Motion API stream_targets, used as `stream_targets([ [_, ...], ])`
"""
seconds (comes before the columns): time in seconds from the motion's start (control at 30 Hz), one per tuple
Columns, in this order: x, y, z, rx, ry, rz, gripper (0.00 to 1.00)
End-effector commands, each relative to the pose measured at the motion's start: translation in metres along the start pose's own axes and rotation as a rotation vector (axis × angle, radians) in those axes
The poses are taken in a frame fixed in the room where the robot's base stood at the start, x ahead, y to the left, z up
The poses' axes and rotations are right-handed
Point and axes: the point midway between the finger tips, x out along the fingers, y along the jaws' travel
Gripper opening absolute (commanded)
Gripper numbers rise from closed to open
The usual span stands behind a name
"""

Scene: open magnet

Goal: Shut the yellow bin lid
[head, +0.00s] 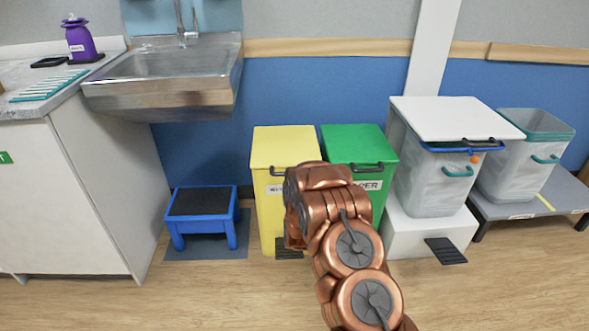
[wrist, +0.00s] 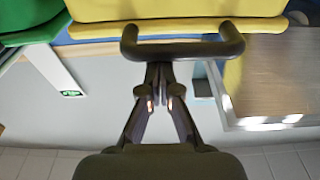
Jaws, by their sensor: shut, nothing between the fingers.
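The yellow bin (head: 268,225) stands against the blue wall in the head view. Its yellow lid (head: 285,145) looks flat on top of the bin. My copper arm covers part of the bin's front, and my fingertips cannot be made out there. In the wrist view the yellow lid (wrist: 180,8) fills the top, with a dark handle (wrist: 185,48) in front of a yellow edge. My gripper (wrist: 159,72) is shut and empty, its tips close to the handle bar. I cannot tell whether they touch it.
A green bin (head: 345,143) stands right beside the yellow one. A grey bin with a white lid (head: 450,117) stands further right. A blue step stool (head: 203,205) is to the left, below the sink (head: 170,75). Floor in front is clear.

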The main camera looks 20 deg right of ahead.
Motion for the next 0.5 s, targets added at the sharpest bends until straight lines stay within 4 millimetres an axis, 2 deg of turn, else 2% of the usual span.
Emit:
stream_targets([
  [0.03, -0.003, 0.001, 0.010, -0.002, -0.017, 0.001, 0.00],
  [0.5, -0.008, 0.002, 0.025, -0.004, -0.038, 0.002, 0.00],
])
